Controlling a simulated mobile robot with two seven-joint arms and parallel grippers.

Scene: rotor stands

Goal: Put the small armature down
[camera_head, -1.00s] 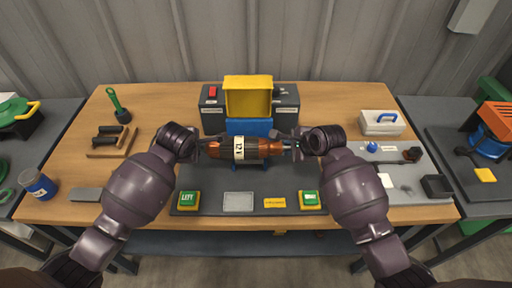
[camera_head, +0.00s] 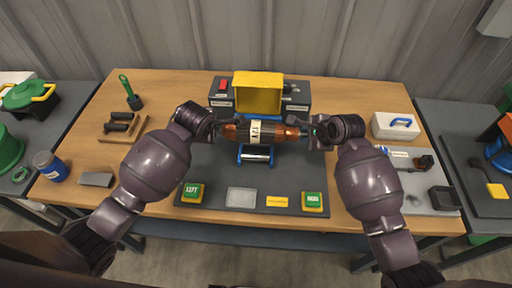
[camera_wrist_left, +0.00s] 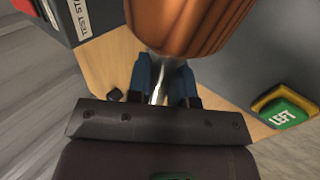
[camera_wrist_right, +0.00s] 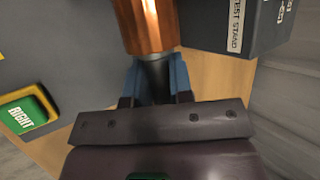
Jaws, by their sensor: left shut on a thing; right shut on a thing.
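The small armature (camera_head: 258,131), with copper windings and a white label round its dark middle, lies level between my two grippers. My left gripper (camera_head: 218,128) is shut on its left shaft end, and the blue fingers show in the left wrist view (camera_wrist_left: 165,85). My right gripper (camera_head: 308,132) is shut on its right shaft end, with blue fingers round the dark shaft in the right wrist view (camera_wrist_right: 154,80). In the head view a blue stand with pale rollers (camera_head: 256,155) shows just below the armature on the dark mat (camera_head: 222,170).
The test stand with a raised yellow guard (camera_head: 258,92) stands behind the armature. Green LEFT (camera_head: 193,193) and right (camera_head: 312,201) buttons sit at the mat's front. A tool block (camera_head: 122,128) is at left, a white case (camera_head: 395,126) and grey tray (camera_head: 425,185) at right.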

